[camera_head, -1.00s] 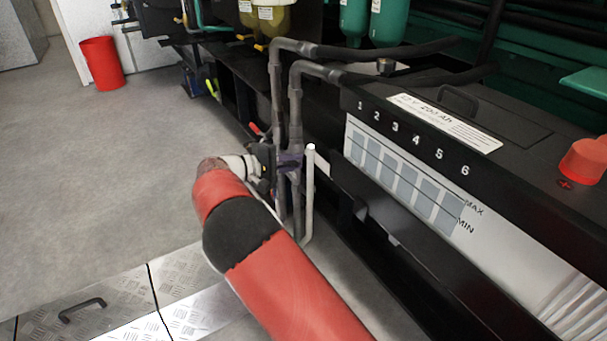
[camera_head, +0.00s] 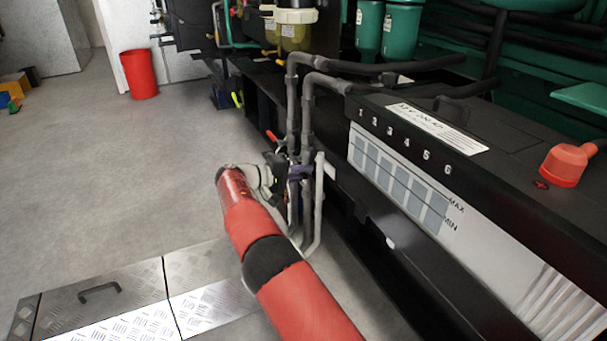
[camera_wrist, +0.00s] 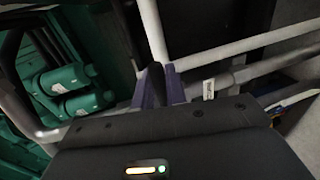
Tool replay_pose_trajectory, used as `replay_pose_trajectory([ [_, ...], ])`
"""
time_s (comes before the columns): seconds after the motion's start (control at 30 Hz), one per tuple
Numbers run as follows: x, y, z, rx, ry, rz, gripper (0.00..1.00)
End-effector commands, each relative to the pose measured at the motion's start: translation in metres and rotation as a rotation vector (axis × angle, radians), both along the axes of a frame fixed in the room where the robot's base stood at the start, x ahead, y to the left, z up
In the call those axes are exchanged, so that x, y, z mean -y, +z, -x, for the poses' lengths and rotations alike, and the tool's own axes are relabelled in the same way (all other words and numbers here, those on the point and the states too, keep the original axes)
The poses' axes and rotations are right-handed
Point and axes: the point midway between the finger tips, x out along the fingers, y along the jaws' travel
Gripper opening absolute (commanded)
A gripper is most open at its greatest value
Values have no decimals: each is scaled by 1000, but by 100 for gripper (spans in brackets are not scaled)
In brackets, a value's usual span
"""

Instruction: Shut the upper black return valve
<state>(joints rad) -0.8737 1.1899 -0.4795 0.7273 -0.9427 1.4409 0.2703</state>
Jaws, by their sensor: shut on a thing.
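Two grey return pipes (camera_head: 307,115) run down beside the battery case. My gripper (camera_head: 300,173), at the end of my red arm, is at these pipes, below a red lever (camera_head: 271,136). In the wrist view its purple fingers (camera_wrist: 160,88) are shut on a dark piece, which looks like the black valve handle (camera_wrist: 155,72). The fingers and wrist hide most of the valve, so its exact angle cannot be told. A paper tag (camera_wrist: 209,90) hangs to the right of the fingers.
The large black battery case (camera_head: 440,150) stands close on the right. A pale pipe (camera_head: 318,205) rises right beside my gripper. Tread-plate covers (camera_head: 110,300) with a handle lie on the floor at lower left.

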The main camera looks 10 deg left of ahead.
Motion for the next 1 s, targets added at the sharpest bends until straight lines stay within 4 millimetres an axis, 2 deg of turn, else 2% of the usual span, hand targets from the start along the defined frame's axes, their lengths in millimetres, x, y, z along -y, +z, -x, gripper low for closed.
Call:
replay_pose_trajectory([
  [0.2,0,-3,0,-4,-2,-2,0],
  [0.23,0,-3,0,-4,-2,-2,16],
  [0.37,0,-3,0,-4,-1,-1,32],
  [0.67,-2,-1,2,-2,1,-1,32],
  [1.0,-43,10,31,-1,3,-1,32],
])
